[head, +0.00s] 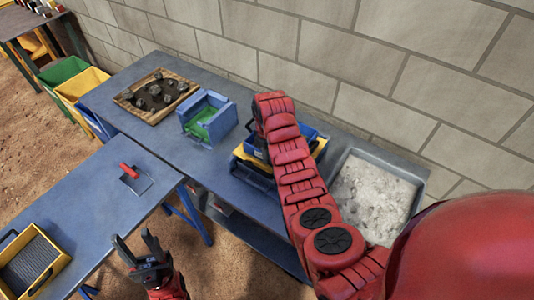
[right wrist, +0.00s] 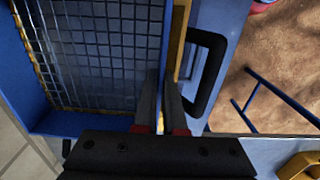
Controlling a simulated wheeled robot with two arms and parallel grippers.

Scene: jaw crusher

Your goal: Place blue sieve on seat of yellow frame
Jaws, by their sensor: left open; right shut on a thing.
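The blue sieve (head: 309,133) is at the yellow frame (head: 240,153) on the back bench, mostly hidden behind my right arm. In the right wrist view the sieve's wire mesh (right wrist: 95,50) fills the upper left, with blue walls around it. My right gripper (right wrist: 163,95) is shut on the sieve's near wall. A yellow edge (right wrist: 178,40) and a black handle (right wrist: 208,72) lie just right of the fingers. Whether the sieve rests fully on the seat cannot be told. My left gripper (head: 140,248) is open and empty, low beside the front bench.
A blue box with green inside (head: 208,120) stands left of the frame, and a wooden tray of dark rocks (head: 145,112) beyond it. A tray of pale powder (head: 375,200) is at right. A red-handled scoop (head: 130,172) and yellow-sided mesh tray (head: 50,271) are on the front bench.

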